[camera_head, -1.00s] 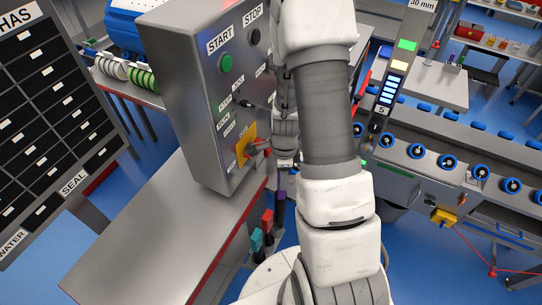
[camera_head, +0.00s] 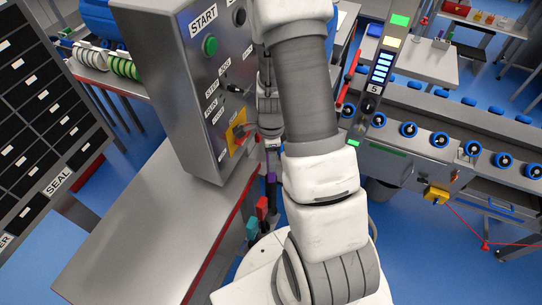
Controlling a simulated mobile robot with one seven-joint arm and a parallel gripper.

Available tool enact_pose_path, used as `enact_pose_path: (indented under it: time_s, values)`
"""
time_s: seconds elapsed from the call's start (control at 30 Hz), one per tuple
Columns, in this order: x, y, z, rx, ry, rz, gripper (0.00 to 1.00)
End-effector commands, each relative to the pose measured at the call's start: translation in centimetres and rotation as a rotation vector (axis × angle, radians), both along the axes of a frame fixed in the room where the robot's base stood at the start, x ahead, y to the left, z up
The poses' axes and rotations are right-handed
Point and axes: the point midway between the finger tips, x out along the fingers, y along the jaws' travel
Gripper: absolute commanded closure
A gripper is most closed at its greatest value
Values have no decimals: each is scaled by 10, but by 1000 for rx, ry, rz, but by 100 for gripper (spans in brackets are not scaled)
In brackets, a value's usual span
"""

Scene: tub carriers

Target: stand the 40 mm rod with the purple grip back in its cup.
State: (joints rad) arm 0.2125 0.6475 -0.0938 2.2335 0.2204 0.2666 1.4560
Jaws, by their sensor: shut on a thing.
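The rod with the purple grip (camera_head: 271,178) shows as a small purple piece below my gripper (camera_head: 271,146), beside the front edge of the grey bench. My gripper points down and is shut on it. The fingertips are small and partly covered by my arm. The lower part of the rod is dark and hard to make out. A red grip (camera_head: 262,207) and a teal grip (camera_head: 252,228) stand in a row just below and left of the purple one. I cannot make out the cup of the purple rod.
A grey control box (camera_head: 190,90) with a START button stands close left of my gripper. The grey bench (camera_head: 150,235) is bare in front. A roller conveyor (camera_head: 440,150) runs along the right, with a yellow box (camera_head: 436,194) below.

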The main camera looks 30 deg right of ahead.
Motion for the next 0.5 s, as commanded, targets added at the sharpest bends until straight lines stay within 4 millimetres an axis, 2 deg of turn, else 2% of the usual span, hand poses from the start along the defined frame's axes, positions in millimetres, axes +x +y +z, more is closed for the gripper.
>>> enact_pose_path:
  time_s: [0.03, 0.5]
  values:
    - [0, 0, -8, 0, 0, 0, 100]
    - [0, 0, -46, 0, -1, -1, 100]
